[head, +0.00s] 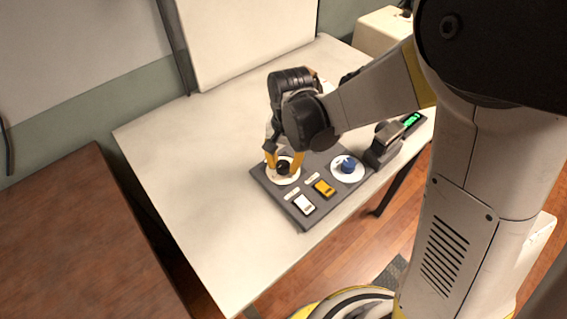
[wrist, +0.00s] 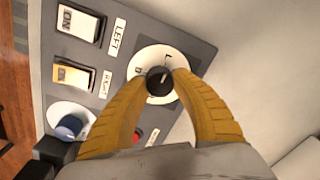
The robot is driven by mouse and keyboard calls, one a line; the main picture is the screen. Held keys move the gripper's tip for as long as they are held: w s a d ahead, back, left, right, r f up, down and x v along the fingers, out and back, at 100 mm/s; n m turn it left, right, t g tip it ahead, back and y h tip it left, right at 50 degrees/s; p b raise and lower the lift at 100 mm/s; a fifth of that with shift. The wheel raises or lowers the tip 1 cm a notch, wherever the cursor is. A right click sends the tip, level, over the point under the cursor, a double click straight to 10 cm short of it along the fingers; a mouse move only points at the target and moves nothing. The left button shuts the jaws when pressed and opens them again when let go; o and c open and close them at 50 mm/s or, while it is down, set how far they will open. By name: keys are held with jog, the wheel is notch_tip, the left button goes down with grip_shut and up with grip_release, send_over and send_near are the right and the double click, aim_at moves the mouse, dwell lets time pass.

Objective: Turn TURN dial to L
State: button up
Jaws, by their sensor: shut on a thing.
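A black dial (wrist: 159,81) sits on a white round plate (wrist: 143,58) on a dark grey control panel (wrist: 193,45). An L shows near the plate's upper edge, with another mark below it. The knob's pale line points up and slightly right in the wrist view, not clearly at the L. My gripper (wrist: 160,85) is shut on the black dial, one yellow finger on each side. The head view also shows my gripper (head: 284,165) at the black dial (head: 283,168). The dial's name label cannot be read.
A blue knob (wrist: 70,126) on a white plate and two rocker switches, LEFT (wrist: 79,24) and RIGHT (wrist: 72,76), share the panel. A red button (wrist: 138,136) is partly hidden by a finger. A dark device with a green display (head: 411,120) stands right of the panel. The table (head: 190,150) is bare at left.

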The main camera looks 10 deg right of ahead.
aim_at(286, 164)
jog(key=o, duration=1.2)
jog(key=shift+r, duration=0.1)
notch_tip(286, 164, up, 12)
jog(key=shift+s+d, duration=0.15)
jog(key=shift+d, duration=0.15)
